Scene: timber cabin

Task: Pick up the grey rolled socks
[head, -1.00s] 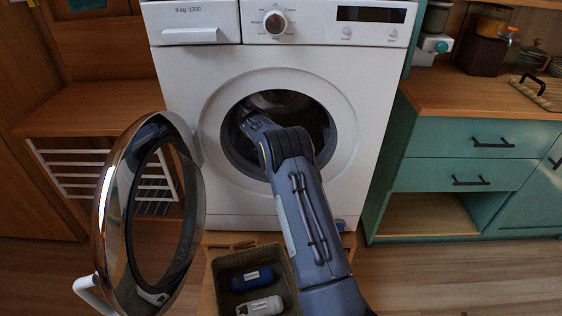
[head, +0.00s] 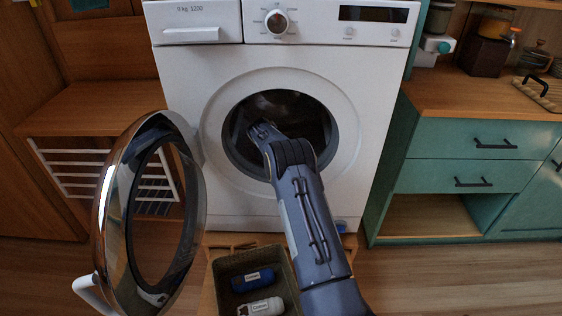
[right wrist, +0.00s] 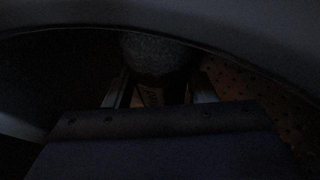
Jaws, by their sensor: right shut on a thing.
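My right arm reaches through the open door of the white washing machine (head: 190,110), its wrist at the drum opening (head: 300,104). The head view does not show the fingertips clearly. In the dim right wrist view, my right gripper (right wrist: 158,90) is shut on the grey rolled socks (right wrist: 158,54). The perforated drum wall (right wrist: 285,110) is on the right. My left gripper is not in view.
The round door (head: 105,210) stands open at the left. A basket (head: 283,262) below the opening holds a blue labelled roll (head: 245,281) and a whitish labelled roll (head: 258,308). A teal cabinet (head: 470,150) stands at the right.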

